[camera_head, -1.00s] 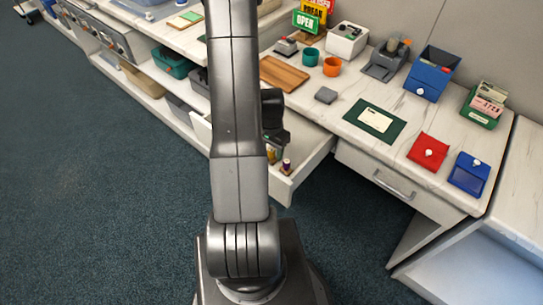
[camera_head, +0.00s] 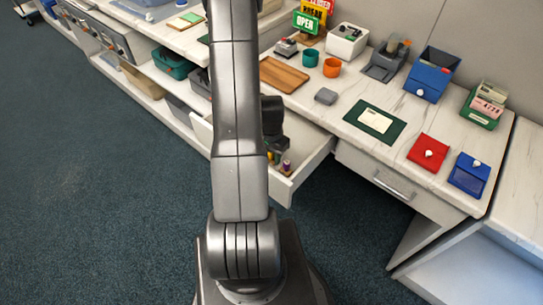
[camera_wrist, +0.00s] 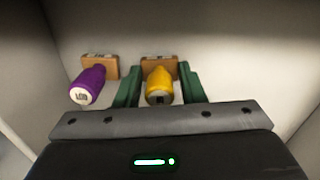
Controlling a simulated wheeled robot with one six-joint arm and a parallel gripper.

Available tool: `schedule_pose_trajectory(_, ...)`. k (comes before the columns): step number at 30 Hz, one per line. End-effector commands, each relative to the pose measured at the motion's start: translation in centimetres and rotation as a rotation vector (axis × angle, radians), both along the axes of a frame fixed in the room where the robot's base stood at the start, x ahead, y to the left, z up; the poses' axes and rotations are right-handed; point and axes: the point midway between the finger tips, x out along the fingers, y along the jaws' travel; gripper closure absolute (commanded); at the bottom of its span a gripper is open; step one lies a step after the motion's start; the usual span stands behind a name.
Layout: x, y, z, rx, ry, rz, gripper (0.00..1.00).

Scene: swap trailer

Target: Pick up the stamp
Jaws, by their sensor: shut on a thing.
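A stamp with a yellow handle (camera_wrist: 159,84) and a wooden base stands between the green fingers of my gripper (camera_wrist: 158,90) in the wrist view. The fingers are shut on it. A second stamp, with a purple handle (camera_wrist: 88,84) and a wooden base, lies to its left, just outside the left finger. Both are inside an open drawer (camera_wrist: 215,55). In the head view the purple stamp (camera_head: 286,167) shows near the drawer's front corner, and my arm hides most of the gripper and the yellow stamp.
The drawer's walls (camera_head: 308,172) rise close around my gripper.

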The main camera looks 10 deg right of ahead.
Motion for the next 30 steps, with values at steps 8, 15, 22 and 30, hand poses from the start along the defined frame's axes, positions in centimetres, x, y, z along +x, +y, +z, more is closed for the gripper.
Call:
schedule_pose_trajectory(8, 0.1, 0.0, 1.3, 0.0, -0.003, 0.0, 0.86)
schedule_pose_trajectory(15, 0.1, 0.0, 5.0, 0.0, -0.006, 0.0, 0.86)
schedule_pose_trajectory(22, 0.1, 0.0, 8.5, -0.001, -0.004, 0.0, 0.86)
schedule_pose_trajectory(30, 0.0, 0.0, 10.0, 0.0, -0.001, 0.0, 0.86)
